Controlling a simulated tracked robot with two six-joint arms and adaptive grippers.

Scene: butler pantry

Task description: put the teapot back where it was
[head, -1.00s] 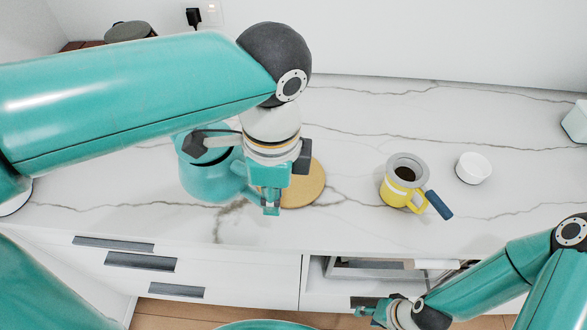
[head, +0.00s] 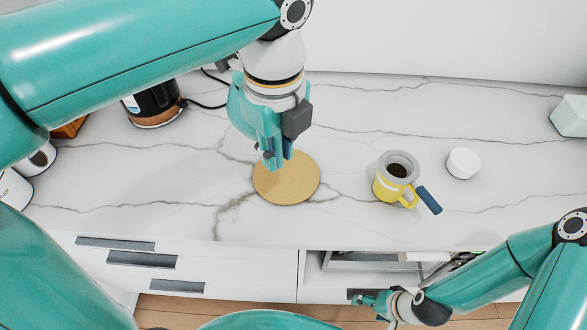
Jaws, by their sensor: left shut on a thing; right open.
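The fingertips appear over the upper left edge of a round cork mat (head: 287,186), which looks empty. My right gripper (head: 366,300) is open and empty, low in front of the drawers.
A yellow mug (head: 384,189) with a grey-rimmed, blue-handled strainer stands right of the mat, beside a small white cup (head: 463,163). A drawer (head: 372,257) below appears open. The front middle counter (head: 330,225) is clear.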

